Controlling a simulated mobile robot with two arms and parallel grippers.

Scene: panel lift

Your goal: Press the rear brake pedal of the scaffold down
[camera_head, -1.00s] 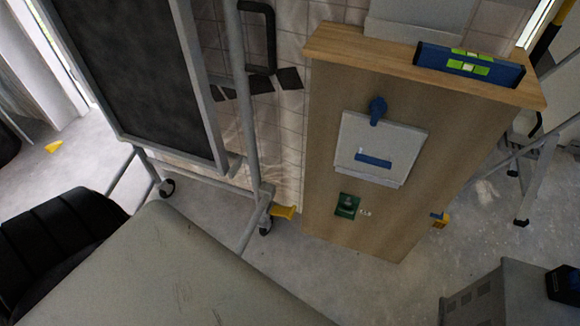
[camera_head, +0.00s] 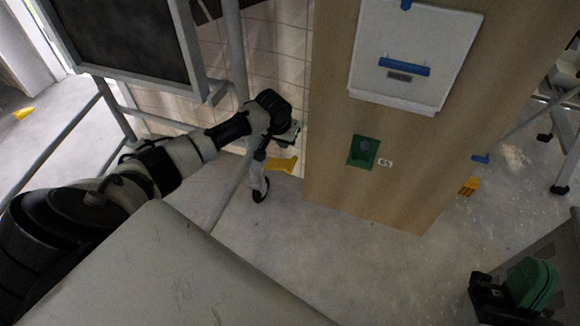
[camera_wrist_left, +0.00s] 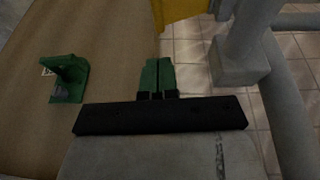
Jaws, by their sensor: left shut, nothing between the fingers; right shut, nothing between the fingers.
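A yellow pedal (camera_head: 283,165) sits low at the foot of a grey scaffold post, left of the wooden panel. In the left wrist view a yellow part (camera_wrist_left: 182,10) shows at the top edge, beyond the fingertips. My left gripper (camera_head: 290,135) is just above the pedal in the head view; contact cannot be told. Its green fingers (camera_wrist_left: 157,76) are shut and empty. My right gripper (camera_head: 530,284) is at the lower right, shut and empty, far from this pedal. Another yellow pedal (camera_head: 468,187) shows beside the panel's right edge.
The wooden panel (camera_head: 330,110) stands right of the pedal, with a green fixture (camera_head: 363,151) and a white box (camera_head: 412,55). A caster (camera_head: 261,190) stands below the pedal. A grey cabinet (camera_head: 550,245) is lower right. Floor in front of the panel is clear.

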